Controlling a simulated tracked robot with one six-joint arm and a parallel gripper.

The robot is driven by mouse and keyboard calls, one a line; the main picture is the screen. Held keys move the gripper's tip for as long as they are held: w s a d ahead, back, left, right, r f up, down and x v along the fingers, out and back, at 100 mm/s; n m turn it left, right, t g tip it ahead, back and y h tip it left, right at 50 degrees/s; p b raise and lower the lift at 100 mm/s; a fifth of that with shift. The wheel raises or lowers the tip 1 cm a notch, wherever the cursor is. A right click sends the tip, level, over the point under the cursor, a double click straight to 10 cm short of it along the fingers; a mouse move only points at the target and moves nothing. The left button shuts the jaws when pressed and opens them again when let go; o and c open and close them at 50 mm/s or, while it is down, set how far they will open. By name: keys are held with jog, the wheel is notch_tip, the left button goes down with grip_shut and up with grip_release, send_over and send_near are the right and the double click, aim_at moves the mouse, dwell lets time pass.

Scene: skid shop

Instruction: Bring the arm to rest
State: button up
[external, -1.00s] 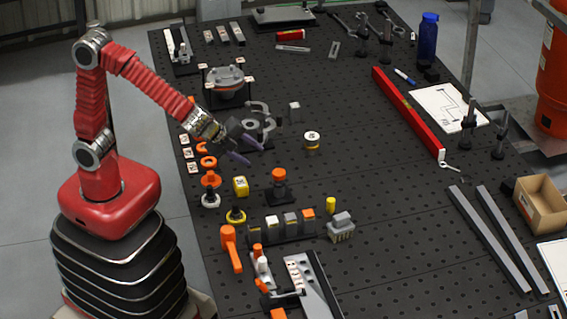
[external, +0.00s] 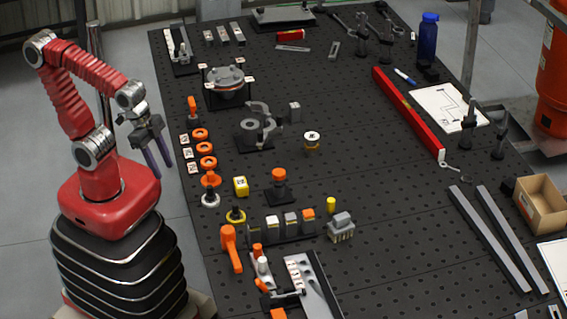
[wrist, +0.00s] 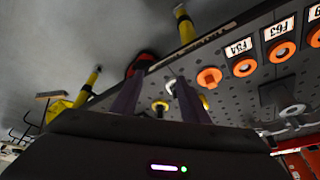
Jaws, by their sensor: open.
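My arm is folded back over its red base in the external view. My gripper (external: 158,167) hangs off the left edge of the black perforated table (external: 370,210), pointing down, with its two dark purple fingers apart and nothing between them. In the wrist view my gripper (wrist: 158,98) also shows two spread fingers with an empty gap. The fingers appear clear of the table and of the things on it.
Nearest on the table are orange rings (external: 207,148) beside white label tags (external: 187,154), and an orange-topped piece (external: 193,108). A round grey flanged part (external: 228,78) stands farther back. Open grey floor lies left of the table.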

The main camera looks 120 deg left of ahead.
jog(key=shift+t, duration=0.8)
jog(key=r, duration=0.1)
jog(key=s+d+r, duration=0.1)
jog(key=r, duration=0.1)
jog(key=shift+s+d+r, duration=0.15)
jog(key=shift+s+d, duration=0.15)
jog(key=shift+d, duration=0.05)
